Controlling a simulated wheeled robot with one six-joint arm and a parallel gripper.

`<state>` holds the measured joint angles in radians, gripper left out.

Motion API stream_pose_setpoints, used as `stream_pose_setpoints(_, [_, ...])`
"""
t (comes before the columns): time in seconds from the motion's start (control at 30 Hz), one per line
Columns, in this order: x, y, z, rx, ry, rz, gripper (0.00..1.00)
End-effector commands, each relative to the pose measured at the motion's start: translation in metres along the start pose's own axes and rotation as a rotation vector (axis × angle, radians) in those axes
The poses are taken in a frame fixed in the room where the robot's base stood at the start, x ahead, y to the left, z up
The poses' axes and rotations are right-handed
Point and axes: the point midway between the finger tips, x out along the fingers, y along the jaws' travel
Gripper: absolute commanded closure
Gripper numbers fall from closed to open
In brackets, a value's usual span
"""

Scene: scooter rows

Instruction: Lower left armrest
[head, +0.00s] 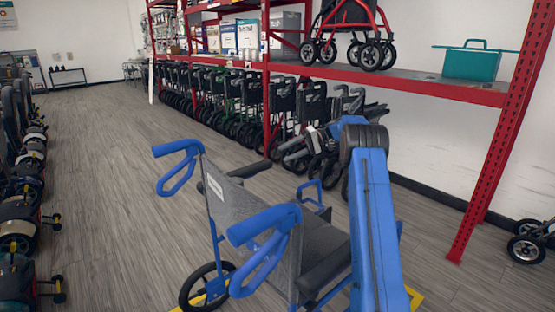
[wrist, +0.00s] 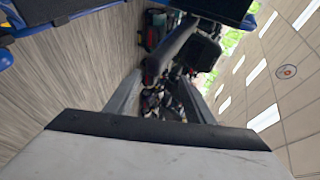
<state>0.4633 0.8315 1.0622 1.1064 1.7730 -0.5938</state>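A blue-framed wheelchair with a grey backrest (head: 237,200) stands in the foreground of the head view, its two blue push handles towards the left. Its far armrest (head: 250,169), a black pad, shows beyond the backrest; facing as the chair does, this is the left one. The near armrest (head: 327,264) is a black pad, partly behind my blue arm. My gripper (wrist: 165,76) shows in the wrist view with its two grey fingers apart. A long dark pad (wrist: 172,48), probably an armrest, lies ahead between the fingertips; contact cannot be told.
A red shelf rack (head: 420,83) stands behind, with a row of folded wheelchairs (head: 285,105) beneath. Scooters (head: 28,170) line the left edge. The grey floor (head: 100,150) between is clear. Yellow floor marking (head: 415,297) shows beside the wheelchair.

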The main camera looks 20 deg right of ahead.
Motion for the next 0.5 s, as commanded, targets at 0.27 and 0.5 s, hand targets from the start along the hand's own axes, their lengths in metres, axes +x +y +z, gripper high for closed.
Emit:
stream_pose_setpoints(0.27, [-0.026, 0.0, 0.0, -0.001, 0.0, 0.0, 0.52])
stream_pose_setpoints(0.5, [-0.028, 0.0, 0.0, -0.001, 0.0, 0.0, 0.52])
